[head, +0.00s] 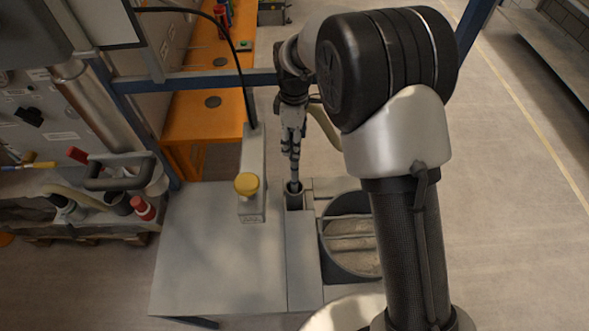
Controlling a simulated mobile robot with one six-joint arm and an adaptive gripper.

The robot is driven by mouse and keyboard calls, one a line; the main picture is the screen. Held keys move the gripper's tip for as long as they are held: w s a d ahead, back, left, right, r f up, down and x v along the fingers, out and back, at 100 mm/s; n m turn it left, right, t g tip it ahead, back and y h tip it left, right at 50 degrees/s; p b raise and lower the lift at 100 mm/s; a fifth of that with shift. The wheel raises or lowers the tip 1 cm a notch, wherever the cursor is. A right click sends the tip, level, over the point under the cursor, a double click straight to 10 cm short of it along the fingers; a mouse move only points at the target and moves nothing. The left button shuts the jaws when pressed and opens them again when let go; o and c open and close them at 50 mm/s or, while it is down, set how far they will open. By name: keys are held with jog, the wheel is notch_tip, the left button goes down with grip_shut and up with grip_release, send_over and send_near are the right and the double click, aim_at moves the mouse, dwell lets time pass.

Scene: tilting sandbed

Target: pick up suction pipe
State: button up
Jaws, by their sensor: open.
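My gripper (293,152) hangs pointing down from the end of my arm, near the middle of the view. It is open. Straight below it a thin dark upright rod, which looks like the suction pipe (295,173), stands in a dark round holder (294,199) at the back edge of the grey bench. The gripper's fingers overlap the pipe's upper part in the picture. I cannot tell whether they are around it or touching it. A pale curved hose (326,122) shows behind my wrist, partly hidden by my arm.
The grey bench top (200,255) is clear on the left. A round sand-filled bin (351,243) lies to the right, partly hidden by my arm. An orange table (208,125) stands behind.

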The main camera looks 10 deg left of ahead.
jog(key=shift+f, duration=0.65)
jog(key=shift+c, duration=0.5)
grip_shut()
jog(key=shift+r, duration=0.1)
